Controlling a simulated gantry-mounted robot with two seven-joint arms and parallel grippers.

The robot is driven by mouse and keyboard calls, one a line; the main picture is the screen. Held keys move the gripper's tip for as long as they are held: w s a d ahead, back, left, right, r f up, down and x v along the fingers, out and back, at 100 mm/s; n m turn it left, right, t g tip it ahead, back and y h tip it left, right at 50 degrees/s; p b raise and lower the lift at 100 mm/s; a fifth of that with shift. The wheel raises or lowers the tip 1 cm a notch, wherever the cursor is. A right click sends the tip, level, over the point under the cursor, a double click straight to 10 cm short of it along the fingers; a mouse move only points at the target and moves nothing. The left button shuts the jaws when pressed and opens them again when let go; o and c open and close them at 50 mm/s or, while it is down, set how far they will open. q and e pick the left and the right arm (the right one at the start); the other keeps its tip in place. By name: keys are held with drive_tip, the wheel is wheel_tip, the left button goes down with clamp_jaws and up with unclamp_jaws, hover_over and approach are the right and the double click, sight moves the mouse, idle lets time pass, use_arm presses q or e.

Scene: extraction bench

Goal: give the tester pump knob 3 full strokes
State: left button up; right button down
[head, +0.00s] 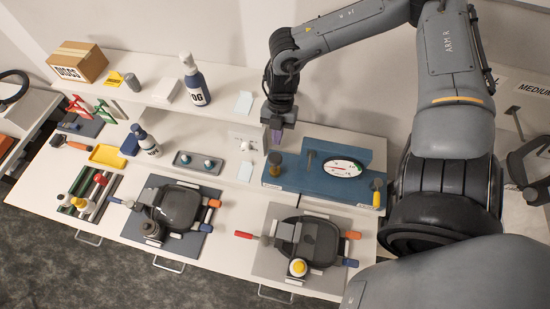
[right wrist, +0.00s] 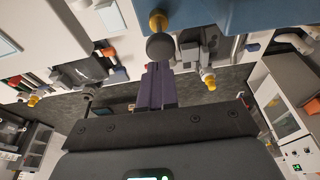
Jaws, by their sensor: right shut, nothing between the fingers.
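The tester is a blue bench unit (head: 320,184) with a white round gauge (head: 345,167), at the right of the worktop in the head view. Its pump knob (head: 275,158) is a dark round cap on a brass stem at the unit's left end. The knob also shows in the right wrist view (right wrist: 160,46), just past the fingertips. My right gripper (head: 276,138) points down just above the knob, its purple fingers together and empty. The fingers show closed in the right wrist view (right wrist: 158,70). I cannot tell whether they touch the knob. My left gripper is not in view.
A yellow-handled part (head: 377,190) stands at the unit's right end. Two grey mats with dark housings (head: 178,207) (head: 318,242) lie in front. A tray with two small pieces (head: 198,163) is to the left. A shelf behind holds a spray bottle (head: 195,82) and a box (head: 78,62).

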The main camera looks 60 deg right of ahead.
sight(275, 156)
drive_tip(key=b+x, duration=0.2)
drive_tip(key=x, duration=0.2)
drive_tip(key=shift+f, duration=0.1)
drive_tip(key=shift+a+f+b, duration=0.15)
drive_tip(key=shift+f+b, duration=0.4)
drive_tip(key=shift+f, duration=0.15)
